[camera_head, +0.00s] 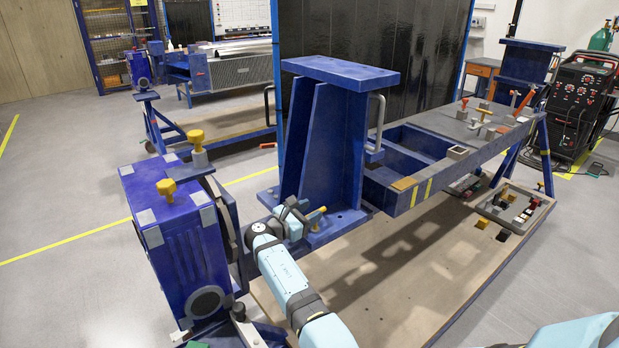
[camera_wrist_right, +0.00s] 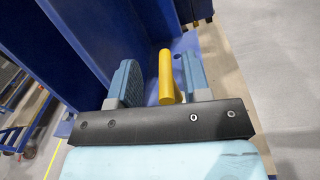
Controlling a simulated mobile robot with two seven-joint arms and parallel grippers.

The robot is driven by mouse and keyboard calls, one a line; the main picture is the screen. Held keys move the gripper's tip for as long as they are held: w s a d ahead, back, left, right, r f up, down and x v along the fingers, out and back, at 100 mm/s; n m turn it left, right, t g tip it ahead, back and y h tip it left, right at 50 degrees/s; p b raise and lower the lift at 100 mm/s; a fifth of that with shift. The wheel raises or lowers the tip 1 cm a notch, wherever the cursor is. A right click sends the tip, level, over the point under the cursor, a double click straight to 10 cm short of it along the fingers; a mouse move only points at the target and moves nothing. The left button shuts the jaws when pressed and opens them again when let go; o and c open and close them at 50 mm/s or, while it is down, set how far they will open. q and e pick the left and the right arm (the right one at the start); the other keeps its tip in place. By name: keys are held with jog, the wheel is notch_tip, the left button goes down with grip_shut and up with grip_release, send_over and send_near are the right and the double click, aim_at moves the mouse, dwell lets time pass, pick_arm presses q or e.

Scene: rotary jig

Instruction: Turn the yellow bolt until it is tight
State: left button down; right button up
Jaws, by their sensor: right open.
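A yellow bolt (camera_head: 318,213) with a bar handle stands on the blue base plate at the foot of the blue upright stand (camera_head: 325,140). My right gripper (camera_head: 297,219) is beside it, low at the front of the stand. In the right wrist view, the yellow bolt (camera_wrist_right: 166,77) lies between the two fingers of my right gripper (camera_wrist_right: 160,80). The fingers are open, with a gap on the left side; the bolt is close to the right finger, and I cannot tell whether they touch. The bolt's lower end is partly hidden. My left gripper is not in view.
A blue bench frame (camera_head: 420,190) runs back to the right, with loose tools on top. A wooden base board (camera_head: 385,285) lies below. Grey floor at the left is clear.

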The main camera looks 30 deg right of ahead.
notch_tip(320, 180, up, 18)
jog(key=shift+r, duration=0.15)
jog(key=shift+d, duration=0.1)
dwell(0.5)
jog(key=s+a+f+m+t+y+p, duration=0.1)
jog(key=s+a+f+t+y+p, duration=0.2)
jog(key=f, duration=0.5)
jog(key=s+a+f+m+t+y, duration=0.15)
jog(key=s+f+y, duration=0.3)
jog(key=f, duration=0.45)
jog(key=s+a+f+t+y+p, duration=0.2)
jog(key=s+a+f+t+y, duration=0.15)
jog(key=f, duration=0.45)
jog(key=s+a+f+m+y+p, duration=0.1)
jog(key=s+a+m+y, duration=0.2)
jog(key=s, duration=0.6)
jog(key=s+a+f+m+y+p, duration=0.1)
jog(key=s+a+f+m+y, duration=0.1)
jog(key=s+a, duration=0.4)
jog(key=s+a+f+m+y+p, duration=0.1)
jog(key=s+a+m+y, duration=0.3)
jog(key=s, duration=0.8)
jog(key=m+y+p, duration=0.1)
jog(key=m, duration=0.1)
jog(key=shift+s+a+f+m, duration=0.25)
jog(key=shift+f+m, duration=0.1)
